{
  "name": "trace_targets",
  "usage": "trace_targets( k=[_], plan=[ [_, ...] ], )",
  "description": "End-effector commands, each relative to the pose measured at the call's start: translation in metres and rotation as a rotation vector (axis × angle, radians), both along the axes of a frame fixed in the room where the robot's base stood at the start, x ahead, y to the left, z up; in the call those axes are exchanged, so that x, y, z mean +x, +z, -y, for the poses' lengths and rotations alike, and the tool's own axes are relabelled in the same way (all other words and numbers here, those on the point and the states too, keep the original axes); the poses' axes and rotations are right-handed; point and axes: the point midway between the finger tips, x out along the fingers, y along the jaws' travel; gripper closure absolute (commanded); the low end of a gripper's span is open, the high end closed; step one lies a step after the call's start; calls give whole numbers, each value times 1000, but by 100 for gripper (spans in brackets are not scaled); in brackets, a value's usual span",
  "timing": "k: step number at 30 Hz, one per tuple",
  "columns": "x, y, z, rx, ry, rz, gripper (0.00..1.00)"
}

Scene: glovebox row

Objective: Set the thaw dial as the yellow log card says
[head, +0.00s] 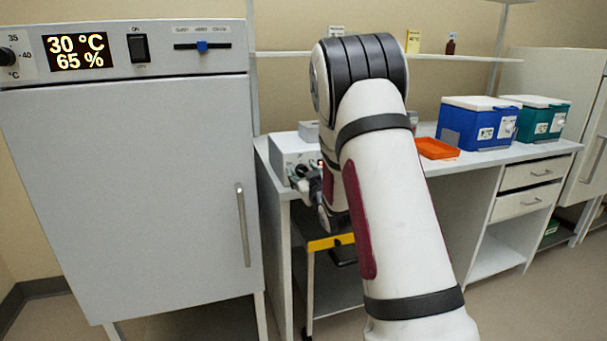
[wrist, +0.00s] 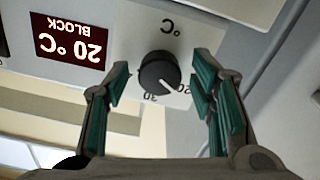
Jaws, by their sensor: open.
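The thaw dial (wrist: 160,72) is a round black knob with a white pointer on a pale panel, seen upside down in the wrist view. Its pointer slants to the lower right, towards the 20 mark. Beside it a display (wrist: 70,42) reads 20 °C BLOCK. My gripper (wrist: 162,76) is open, its green-padded fingers on either side of the dial with gaps visible; depth is hard to judge. In the head view my gripper (head: 308,184) is at the front of a white box unit (head: 291,150), partly hidden by my arm. A yellow card (head: 412,41) stands on the shelf, its writing too small to read.
A tall grey cabinet (head: 130,190) at left shows 30 °C and 65 %, with its own knob (head: 7,56), switch and blue slider. An orange tray (head: 437,148), a blue cooler (head: 478,125) and a green cooler (head: 540,120) sit on the bench. A brown bottle (head: 451,45) is on the shelf.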

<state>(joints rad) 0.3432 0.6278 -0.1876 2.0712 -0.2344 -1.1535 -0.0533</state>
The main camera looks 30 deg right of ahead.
Motion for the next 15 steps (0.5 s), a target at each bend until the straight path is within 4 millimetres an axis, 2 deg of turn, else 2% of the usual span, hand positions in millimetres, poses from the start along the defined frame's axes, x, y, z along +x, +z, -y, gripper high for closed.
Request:
trace_targets(
  k=[5, 12, 15],
  plan=[
    [0, 0, 0, 0, 0, 0, 49],
    [0, 0, 0, 0, 0, 1, 98],
    [0, 0, 0, 0, 0, 1, 98]
  ],
)
